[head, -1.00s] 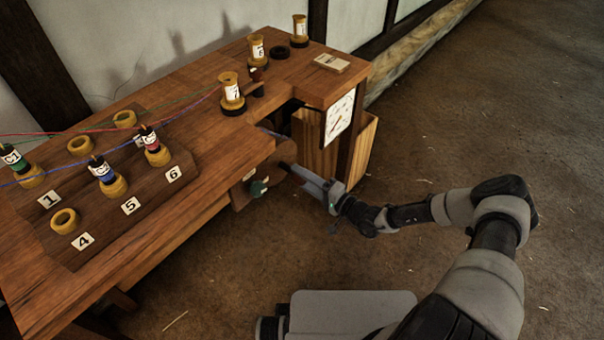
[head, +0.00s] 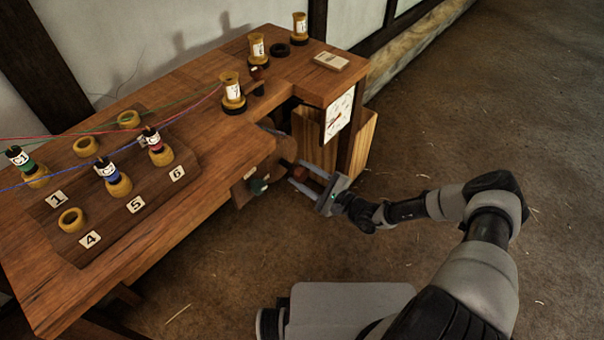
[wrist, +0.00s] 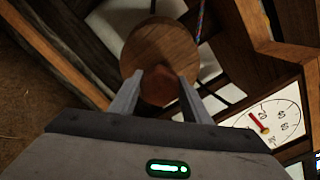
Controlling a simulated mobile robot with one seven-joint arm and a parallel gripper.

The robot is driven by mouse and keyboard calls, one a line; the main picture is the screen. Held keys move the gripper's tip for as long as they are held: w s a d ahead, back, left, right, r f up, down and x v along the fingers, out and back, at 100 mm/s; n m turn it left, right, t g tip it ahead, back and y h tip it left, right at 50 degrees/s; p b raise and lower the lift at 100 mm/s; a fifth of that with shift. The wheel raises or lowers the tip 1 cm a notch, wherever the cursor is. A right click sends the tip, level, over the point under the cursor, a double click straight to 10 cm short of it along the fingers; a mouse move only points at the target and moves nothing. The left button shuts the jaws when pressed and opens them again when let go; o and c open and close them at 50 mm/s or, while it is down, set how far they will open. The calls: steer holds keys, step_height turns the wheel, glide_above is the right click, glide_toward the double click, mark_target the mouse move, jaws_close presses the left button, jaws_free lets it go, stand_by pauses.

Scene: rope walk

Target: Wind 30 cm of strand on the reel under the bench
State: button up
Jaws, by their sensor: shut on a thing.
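The reel under the bench shows its round wooden end disc (wrist: 160,48) in the wrist view; in the head view it is dark and partly hidden below the bench edge. My gripper (head: 300,176) is shut on the reel's reddish-brown knob (wrist: 160,87), which sits between the two fingertips in front of the disc. A thin multicoloured strand (wrist: 199,20) runs beside the disc. The white dial (head: 338,114) hangs on the bench end; its red pointer (wrist: 259,123) shows in the wrist view. Its exact reading is too small to tell.
The bench (head: 160,90) carries several bobbins and a numbered board (head: 110,225), with coloured strands running above it. A wooden bin (head: 362,145) stands close behind. The floor at right is clear.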

steer(key=m, duration=0.7)
steer(key=shift+f+b, duration=0.1)
steer(key=shift+b, duration=0.2)
steer(key=m+b, duration=0.1)
steer(key=m, duration=0.5)
steer(key=shift+m, duration=0.4)
steer(key=m+b, duration=0.1)
steer(key=m, duration=0.4)
steer(key=m+b, duration=0.1)
steer(key=m, duration=0.5)
steer(key=shift+d, duration=0.1)
steer(key=o, duration=1)
steer(key=shift+o, duration=0.2)
steer(key=p+v, duration=0.2)
steer(key=v, duration=1.5)
